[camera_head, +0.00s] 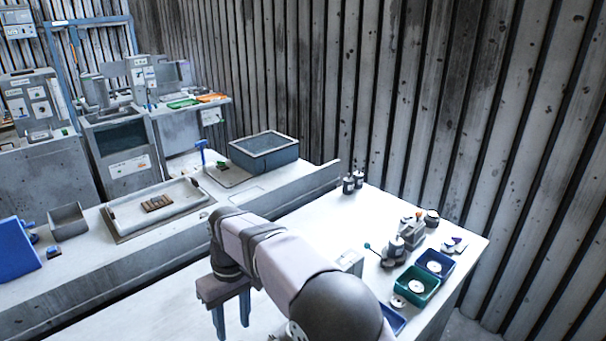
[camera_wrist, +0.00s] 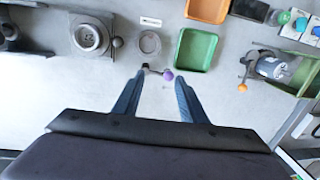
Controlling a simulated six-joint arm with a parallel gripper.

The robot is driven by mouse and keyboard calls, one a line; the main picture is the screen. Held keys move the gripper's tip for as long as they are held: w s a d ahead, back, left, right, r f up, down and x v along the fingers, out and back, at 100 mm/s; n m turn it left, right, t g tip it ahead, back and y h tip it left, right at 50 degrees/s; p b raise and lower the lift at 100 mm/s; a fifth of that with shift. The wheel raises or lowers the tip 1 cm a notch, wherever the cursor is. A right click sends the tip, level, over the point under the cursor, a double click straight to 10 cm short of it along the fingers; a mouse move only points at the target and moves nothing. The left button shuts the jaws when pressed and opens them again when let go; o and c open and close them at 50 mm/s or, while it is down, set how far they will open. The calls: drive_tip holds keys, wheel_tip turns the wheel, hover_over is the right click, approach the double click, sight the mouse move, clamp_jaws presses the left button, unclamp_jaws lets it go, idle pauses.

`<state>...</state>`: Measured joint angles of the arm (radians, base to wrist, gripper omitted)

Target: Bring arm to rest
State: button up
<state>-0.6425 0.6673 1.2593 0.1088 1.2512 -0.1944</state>
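My gripper (camera_head: 232,328) hangs from my arm at the lower middle of the head view, pointing down over the white table. It also shows in the wrist view (camera_wrist: 160,76), with its two blue fingers spread apart and nothing gripped between them. A small part with a purple knob (camera_wrist: 168,76) lies near the fingertips in that view, apparently on the surface beyond them. My arm hides part of the table in the head view.
In the head view, a green tray (camera_head: 417,287) and a blue tray (camera_head: 434,263) stand at the table's right, near several small parts. Two dark bottles (camera_head: 349,183) stand at the back. In the wrist view, a green tray (camera_wrist: 196,50) and a ring (camera_wrist: 149,42) lie ahead.

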drive_tip(key=s+d+m, duration=0.3)
drive_tip(key=d+m, duration=0.2)
drive_tip(key=d, duration=1.5)
drive_tip(key=s+d+f+m+t, duration=0.1)
drive_tip(key=s+d+f+m, duration=0.3)
drive_tip(key=s+d, duration=0.8)
drive_tip(key=shift+s+f+h, duration=0.3)
drive_tip(key=shift+s, duration=0.4)
